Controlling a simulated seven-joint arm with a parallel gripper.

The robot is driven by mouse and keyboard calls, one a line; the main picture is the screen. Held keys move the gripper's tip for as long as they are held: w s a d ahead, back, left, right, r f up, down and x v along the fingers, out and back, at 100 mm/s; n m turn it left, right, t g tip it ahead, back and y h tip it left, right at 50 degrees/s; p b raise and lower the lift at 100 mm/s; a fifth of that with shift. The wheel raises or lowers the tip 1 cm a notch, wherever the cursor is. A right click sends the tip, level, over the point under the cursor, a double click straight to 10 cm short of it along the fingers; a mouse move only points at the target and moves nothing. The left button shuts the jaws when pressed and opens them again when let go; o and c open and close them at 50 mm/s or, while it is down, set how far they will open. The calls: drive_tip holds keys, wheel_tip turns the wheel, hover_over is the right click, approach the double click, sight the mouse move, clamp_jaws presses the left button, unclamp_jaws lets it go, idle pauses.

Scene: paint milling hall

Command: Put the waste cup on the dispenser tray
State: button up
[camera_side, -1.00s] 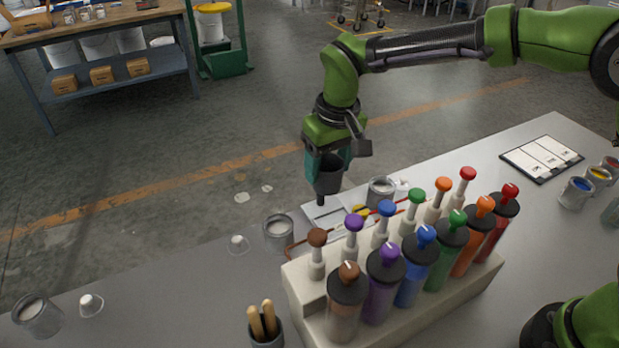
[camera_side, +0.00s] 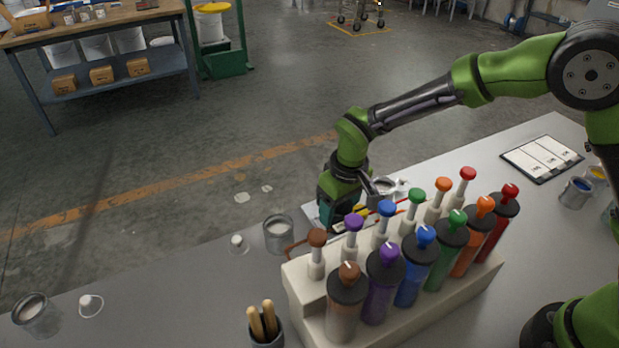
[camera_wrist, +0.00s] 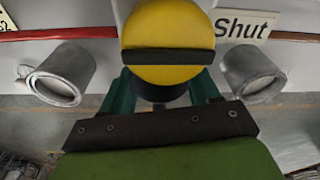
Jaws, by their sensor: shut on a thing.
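My gripper (camera_side: 338,222) is low behind the dispenser rack (camera_side: 300,283). In the wrist view my gripper (camera_wrist: 162,92) is shut on a yellow round knob (camera_wrist: 166,30) with a dark bar across it and a black base. The knob stands between two grey cups. One cup (camera_side: 278,235), with pale contents, is left of my gripper; in the wrist view it is on the right (camera_wrist: 250,72). The other (camera_side: 383,186) is mostly hidden behind my wrist; in the wrist view it is on the left (camera_wrist: 62,72). I cannot tell which cup is the waste cup. No dispenser tray is clearly visible.
Several coloured bottles and pumps fill the rack. A red rod (camera_wrist: 60,33) runs near the knob, and a "Shut" label (camera_wrist: 241,25) lies beside it. Another cup (camera_side: 37,316) and a brush pot (camera_side: 266,334) stand at left. A clipboard (camera_side: 542,159) lies at right.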

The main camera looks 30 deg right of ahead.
drive_tip(key=o, duration=1)
drive_tip(key=shift+f, duration=0.15)
drive_tip(key=s+d+r+m+t+y, duration=0.1)
drive_tip(key=s+d+r, duration=0.15)
drive_tip(key=r, duration=0.65)
drive_tip(key=s+d+r, duration=0.2)
drive_tip(key=d+r, duration=0.1)
drive_tip(key=r, duration=0.6)
drive_tip(key=s+d+r+m+t, duration=0.1)
drive_tip(key=s+d, duration=0.2)
drive_tip(key=s, duration=0.2)
drive_tip(key=s+d+m+t, duration=0.2)
drive_tip(key=s+d, duration=0.2)
drive_tip(key=s, duration=0.1)
drive_tip(key=s+d+r+m+t, duration=0.1)
drive_tip(key=s+d+m, duration=0.1)
drive_tip(key=s+d, duration=0.2)
drive_tip(key=shift+s+d+r+t+y, duration=0.1)
drive_tip(key=shift+s+r+t+y, duration=0.1)
drive_tip(key=shift+s, duration=0.2)
drive_tip(key=shift+s+r+t+y, duration=0.15)
drive_tip(key=shift+s+t+y, duration=0.05)
drive_tip(key=shift+s, duration=0.15)
